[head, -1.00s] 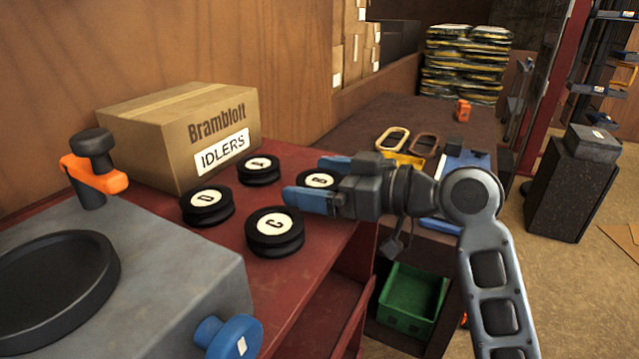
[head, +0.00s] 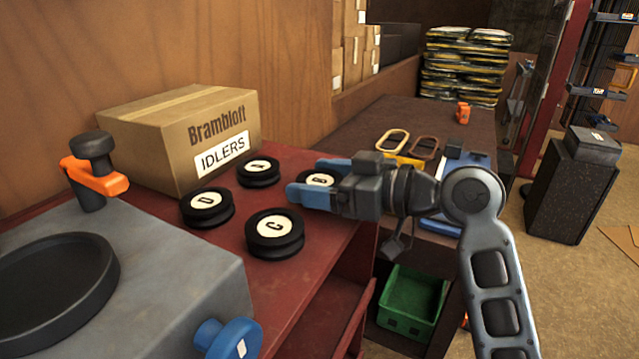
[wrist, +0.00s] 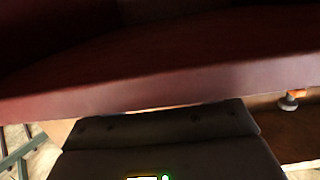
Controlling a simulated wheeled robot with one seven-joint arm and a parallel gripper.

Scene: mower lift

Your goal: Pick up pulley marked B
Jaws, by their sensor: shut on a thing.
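The pulley marked B (head: 319,178) is black with a white label and sits at the right edge of the red surface (head: 330,241). In the head view it lies between the two blue fingers of my gripper (head: 312,180), which are shut on it. The fingers and gripper body hide much of its sides, so I cannot tell if it touches the surface. Three like pulleys stand nearby: pulley A (head: 258,173) behind left, pulley D (head: 207,208) at the left, and pulley C (head: 274,234) in front. The wrist view shows no pulley, only the red surface's edge (wrist: 180,85) close by.
The Brambloft idlers box (head: 180,140) stands behind the pulleys. A grey machine housing (head: 170,265) with a blue knob (head: 234,339) is front left. A dark bench (head: 400,115) with oval rings lies behind my gripper. A green bin (head: 410,303) sits below.

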